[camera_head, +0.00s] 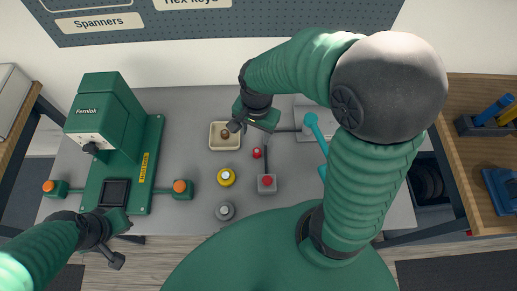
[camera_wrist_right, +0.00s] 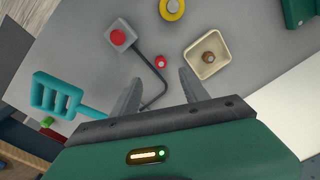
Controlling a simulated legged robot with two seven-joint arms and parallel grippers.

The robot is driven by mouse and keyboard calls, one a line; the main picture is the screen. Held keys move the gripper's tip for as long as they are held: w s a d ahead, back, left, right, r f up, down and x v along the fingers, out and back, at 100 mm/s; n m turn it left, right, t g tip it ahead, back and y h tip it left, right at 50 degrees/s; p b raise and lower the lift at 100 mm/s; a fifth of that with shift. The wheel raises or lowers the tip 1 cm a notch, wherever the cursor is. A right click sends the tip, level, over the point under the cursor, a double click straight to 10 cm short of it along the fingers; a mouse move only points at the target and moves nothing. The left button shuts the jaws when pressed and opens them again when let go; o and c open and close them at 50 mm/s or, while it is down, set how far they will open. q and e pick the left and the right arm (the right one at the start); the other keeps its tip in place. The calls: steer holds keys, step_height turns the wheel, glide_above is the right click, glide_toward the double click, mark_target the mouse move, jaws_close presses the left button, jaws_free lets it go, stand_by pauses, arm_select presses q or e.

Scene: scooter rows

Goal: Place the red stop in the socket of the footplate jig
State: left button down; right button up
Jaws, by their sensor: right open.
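The red stop (camera_head: 257,153) is a small red cylinder standing on the grey bench. It also shows in the right wrist view (camera_wrist_right: 160,62), just beyond and between my fingertips. My right gripper (camera_head: 254,128) is open and empty above the bench, between a cream tray and a grey plate. Its two spread fingers show in the right wrist view (camera_wrist_right: 160,90) and do not touch the stop. My left gripper (camera_head: 127,250) is at the bench's front left edge, empty, its fingers apart. I cannot clearly identify the footplate jig; a grey plate (camera_head: 309,122) is partly hidden by my right arm.
The cream tray (camera_head: 212,146) holds a brown part. A yellow ring part (camera_head: 226,177), a grey round part (camera_head: 225,211) and a grey box with a red button (camera_head: 267,184) stand nearby. A green Fernlok press (camera_head: 104,115) is at left. A teal tool (camera_head: 312,121) lies at right.

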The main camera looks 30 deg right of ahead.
steer(key=w+d+m, duration=0.2)
steer(key=w+m, duration=0.1)
steer(key=m, duration=0.2)
steer(key=g+b, duration=0.1)
steer(key=b, duration=0.1)
glide_above(257, 150)
steer(key=f, duration=1.1)
steer(key=shift+s+f, duration=0.2)
steer(key=shift+f, duration=0.4)
step_height(257, 150, down, 4)
steer(key=shift+r, duration=0.1)
steer(key=shift+w+a+f, duration=0.1)
steer(key=shift+w+f, duration=0.05)
steer(key=shift+f, duration=0.15)
arm_select(q)
steer(key=shift+w+f, duration=1)
steer(key=shift+f, duration=0.1)
arm_select(e)
steer(key=shift+w, duration=0.15)
steer(key=c, duration=0.7)
arm_select(q)
steer(key=shift+s+d, duration=0.1)
steer(key=shift+s, duration=0.05)
arm_select(e)
jaws_close()
